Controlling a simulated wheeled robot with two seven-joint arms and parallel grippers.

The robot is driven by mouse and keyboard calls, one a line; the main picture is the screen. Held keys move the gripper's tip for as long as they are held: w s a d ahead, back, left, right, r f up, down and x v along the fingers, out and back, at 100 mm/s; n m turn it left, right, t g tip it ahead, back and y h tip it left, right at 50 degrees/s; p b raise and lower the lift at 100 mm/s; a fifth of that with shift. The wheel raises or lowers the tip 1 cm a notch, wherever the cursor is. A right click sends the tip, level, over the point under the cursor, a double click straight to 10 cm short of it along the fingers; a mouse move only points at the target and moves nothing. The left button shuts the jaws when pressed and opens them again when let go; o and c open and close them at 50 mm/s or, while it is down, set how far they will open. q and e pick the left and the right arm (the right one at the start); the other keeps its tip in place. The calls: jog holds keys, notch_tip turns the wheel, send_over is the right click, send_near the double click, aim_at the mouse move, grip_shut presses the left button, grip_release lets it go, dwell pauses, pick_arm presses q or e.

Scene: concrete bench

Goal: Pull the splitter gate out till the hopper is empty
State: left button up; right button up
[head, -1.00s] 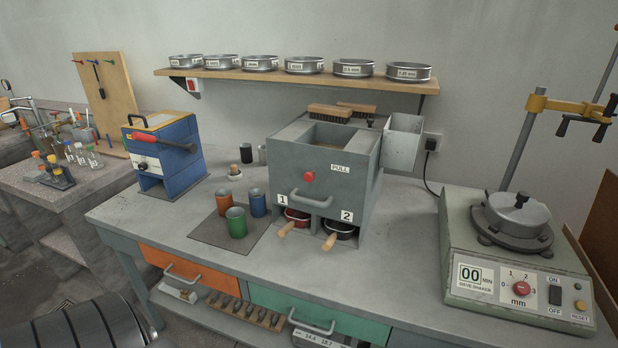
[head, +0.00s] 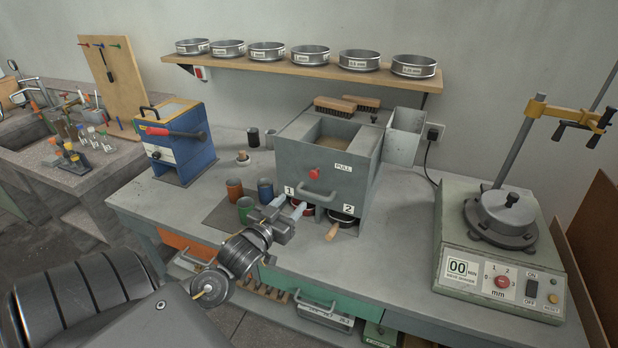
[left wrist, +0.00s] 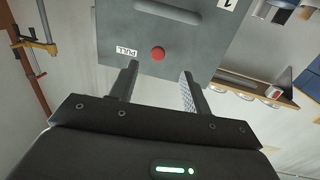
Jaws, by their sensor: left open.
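The splitter (head: 322,160) is a grey metal box on the bench, with a red knob (head: 314,174), a PULL label and a grey bar handle (head: 316,196) on its front. Its open hopper (head: 335,146) shows brownish material inside. Pans 1 (head: 301,209) and 2 (head: 342,217) sit in the openings below. My left gripper (head: 290,206) is open and empty, in front of the splitter's lower left, its fingers towards the box. The left wrist view shows the red knob (left wrist: 157,53) between the open fingers and the handle (left wrist: 168,12) beyond. My right gripper is out of view.
Orange, blue and green cups (head: 246,208) stand on a dark mat left of my left gripper. The blue machine (head: 180,145) is further left. A sieve shaker (head: 500,262) stands at right. Clear bench lies between splitter and shaker.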

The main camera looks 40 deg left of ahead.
aim_at(313, 176)
pick_arm(q)
jog(key=shift+t, duration=0.3)
jog(key=w+p, duration=0.1)
jog(key=w, duration=0.2)
jog(key=w+a+r+p, duration=0.1)
jog(key=w, duration=0.5)
jog(key=shift+w+a+r+p, duration=0.2)
jog(key=shift+w+a+p, duration=0.1)
jog(key=shift+a+p, duration=0.1)
jog(key=shift+w, duration=0.3)
jog(key=shift+w+a+f, duration=0.1)
jog(key=shift+w, duration=0.2)
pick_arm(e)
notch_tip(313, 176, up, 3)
pick_arm(q)
grip_shut()
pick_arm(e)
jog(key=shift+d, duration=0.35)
